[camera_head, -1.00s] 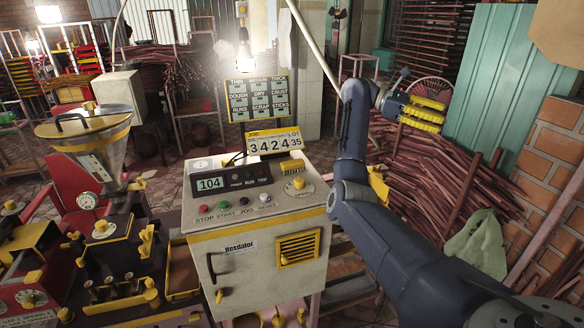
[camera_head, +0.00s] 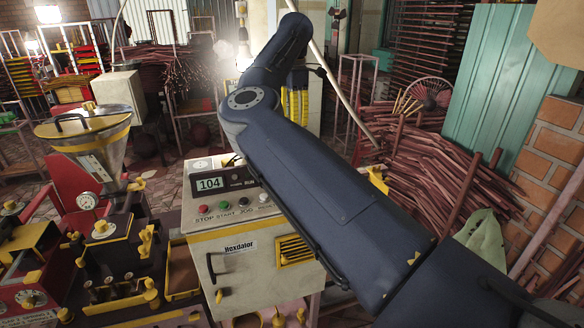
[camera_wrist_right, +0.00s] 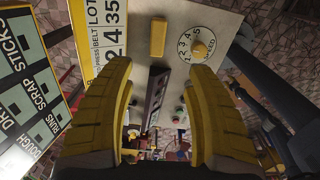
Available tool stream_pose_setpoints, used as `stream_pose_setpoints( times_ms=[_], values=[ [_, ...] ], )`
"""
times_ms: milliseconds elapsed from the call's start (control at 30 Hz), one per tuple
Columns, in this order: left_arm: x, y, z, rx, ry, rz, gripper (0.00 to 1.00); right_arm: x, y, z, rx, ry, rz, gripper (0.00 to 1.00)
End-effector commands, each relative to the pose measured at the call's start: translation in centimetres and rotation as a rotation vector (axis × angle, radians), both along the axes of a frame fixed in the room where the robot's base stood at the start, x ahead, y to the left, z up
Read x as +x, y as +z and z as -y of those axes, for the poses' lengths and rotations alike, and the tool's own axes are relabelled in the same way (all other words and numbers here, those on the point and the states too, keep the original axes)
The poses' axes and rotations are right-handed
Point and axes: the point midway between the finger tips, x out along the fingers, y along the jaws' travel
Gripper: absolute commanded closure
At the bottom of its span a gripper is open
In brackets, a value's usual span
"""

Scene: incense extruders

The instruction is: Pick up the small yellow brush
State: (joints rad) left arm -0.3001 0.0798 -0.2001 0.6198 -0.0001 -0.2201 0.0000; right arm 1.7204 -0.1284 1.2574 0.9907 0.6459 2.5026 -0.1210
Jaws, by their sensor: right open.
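The small yellow brush shows in the right wrist view as a yellow block (camera_wrist_right: 158,38) on the cream console top, beside the counter sign. It lies just beyond the fingertips, near the middle. My right gripper (camera_wrist_right: 160,72) is open and empty, its two ribbed yellow fingers on either side of the gap. In the head view, part of my right gripper (camera_head: 295,103) shows above the console, behind my arm. My arm hides the brush there. My left gripper is not in view.
The console (camera_head: 215,215) carries coloured buttons and a 104 display (camera_head: 209,184). A numbered dial (camera_wrist_right: 200,50) sits right of the brush in the wrist view, and the counter sign (camera_wrist_right: 110,35) stands left of it. A hopper machine (camera_head: 95,140) stands left.

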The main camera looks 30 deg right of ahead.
Motion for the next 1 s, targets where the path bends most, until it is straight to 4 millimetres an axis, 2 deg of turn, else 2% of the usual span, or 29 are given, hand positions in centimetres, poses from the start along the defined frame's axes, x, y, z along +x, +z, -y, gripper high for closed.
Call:
stream_pose_setpoints(
  times_ms=[300,500,1000],
  values=[
    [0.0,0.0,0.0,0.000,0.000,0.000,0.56,-0.1,-6.0,0.1,-0.003,-0.002,-0.007,0.46],
    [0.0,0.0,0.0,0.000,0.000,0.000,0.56,-0.1,-9.1,0.1,-0.003,-0.002,-0.005,0.46],
    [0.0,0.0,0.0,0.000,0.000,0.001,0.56,0.2,-12.5,0.1,-0.004,-0.002,-0.006,0.46]
  ],
)
